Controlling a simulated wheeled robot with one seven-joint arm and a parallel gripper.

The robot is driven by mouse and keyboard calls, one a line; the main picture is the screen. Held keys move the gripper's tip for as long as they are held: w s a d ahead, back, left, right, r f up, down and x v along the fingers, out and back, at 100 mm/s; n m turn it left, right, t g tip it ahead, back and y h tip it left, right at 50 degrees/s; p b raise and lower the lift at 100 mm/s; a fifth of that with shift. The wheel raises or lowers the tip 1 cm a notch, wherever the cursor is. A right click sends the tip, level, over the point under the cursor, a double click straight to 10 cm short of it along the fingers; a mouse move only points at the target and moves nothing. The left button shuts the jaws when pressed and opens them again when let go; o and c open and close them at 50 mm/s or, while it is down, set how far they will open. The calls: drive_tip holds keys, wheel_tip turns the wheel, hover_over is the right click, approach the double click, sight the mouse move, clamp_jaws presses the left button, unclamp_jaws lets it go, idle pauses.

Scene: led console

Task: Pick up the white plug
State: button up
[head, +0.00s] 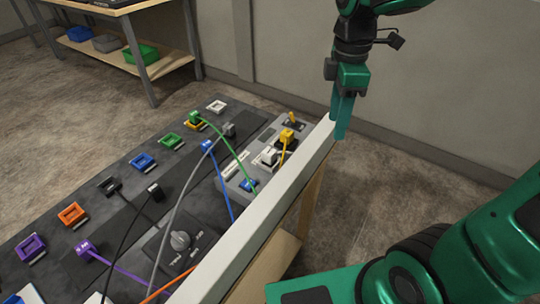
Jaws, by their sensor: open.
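A white plug (268,156) sits on the grey box at the right end of the console, between the blue and the yellow plugs. Whether it is seated in a socket cannot be told. My gripper (341,118) hangs pointing down at the upper right, above and to the right of the white plug, near the console's pale rim. It is apart from the plug, and nothing shows between its fingers. The fingers overlap from this side, so the gap between them is hard to see.
The console (60,190) holds coloured sockets and several cables, with a green cable (232,150) and a blue cable (222,180) near the white plug. A yellow plug (287,136) stands close behind it. A pale raised rim (262,222) borders the right side.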

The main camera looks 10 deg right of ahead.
drive_tip(key=w+a+n, duration=0.4)
drive_tip(key=a+n, duration=0.7)
drive_tip(key=a, duration=0.3)
hover_over(269, 150)
drive_tip(key=f, duration=0.5)
drive_tip(key=shift+s+d+f, duration=0.1)
drive_tip(key=shift+d+f, duration=0.2)
drive_tip(key=shift+f, duration=0.05)
drive_tip(key=shift+a+f, duration=0.15)
drive_tip(key=shift+f, duration=1.15)
drive_tip(key=shift+a+f, duration=0.15)
drive_tip(key=shift+f, duration=1.15)
drive_tip(key=shift+c, duration=0.6)
drive_tip(key=c, duration=1)
